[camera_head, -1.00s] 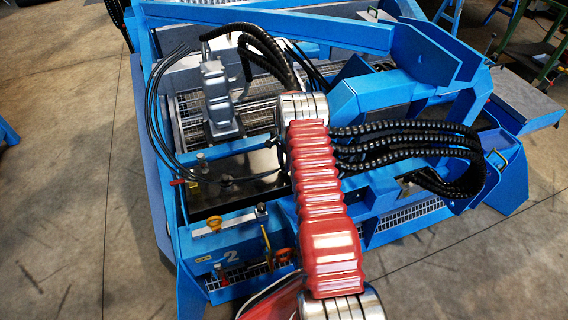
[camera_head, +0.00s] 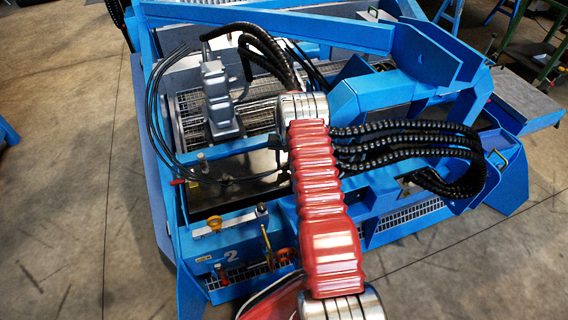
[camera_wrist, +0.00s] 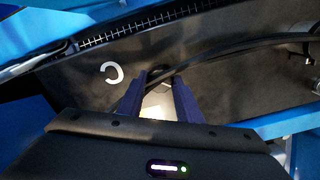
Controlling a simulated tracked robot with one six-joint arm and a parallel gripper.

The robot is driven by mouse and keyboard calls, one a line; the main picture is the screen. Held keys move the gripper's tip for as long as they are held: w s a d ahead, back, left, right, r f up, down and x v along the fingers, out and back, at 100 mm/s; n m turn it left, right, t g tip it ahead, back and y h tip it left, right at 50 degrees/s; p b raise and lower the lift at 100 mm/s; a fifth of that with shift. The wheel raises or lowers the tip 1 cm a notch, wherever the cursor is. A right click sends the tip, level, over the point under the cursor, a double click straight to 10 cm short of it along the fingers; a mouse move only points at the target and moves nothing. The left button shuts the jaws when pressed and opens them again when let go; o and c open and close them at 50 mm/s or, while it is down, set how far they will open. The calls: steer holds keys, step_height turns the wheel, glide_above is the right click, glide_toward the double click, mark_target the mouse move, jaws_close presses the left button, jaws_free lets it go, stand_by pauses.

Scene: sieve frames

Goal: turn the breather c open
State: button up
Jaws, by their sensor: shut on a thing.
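The breather c (camera_wrist: 156,101) shows as a bright piece between my fingers in the wrist view, in front of a dark panel (camera_wrist: 225,72). A white letter C (camera_wrist: 111,73) is marked on the panel just left of it. My gripper (camera_wrist: 158,88) is shut on the breather, one finger on each side. The fingers and glare hide much of its shape, so I cannot tell how far it is turned. In the head view my red arm reaches over the blue machine. I cannot make out the breather there.
In the wrist view a black hose (camera_wrist: 235,46) crosses the panel close beyond my fingers. A metal fitting (camera_wrist: 308,50) sits at the right edge.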

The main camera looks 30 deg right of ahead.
steer(key=n, duration=0.7)
steer(key=shift+w+r, duration=0.15)
steer(key=shift+w, duration=0.15)
steer(key=n, duration=0.7)
steer(key=shift+n, duration=0.3)
steer(key=n, duration=1.1)
steer(key=o, duration=0.8)
steer(key=shift+c, duration=0.2)
steer(key=shift+o, duration=1.4)
steer(key=shift+s, duration=0.15)
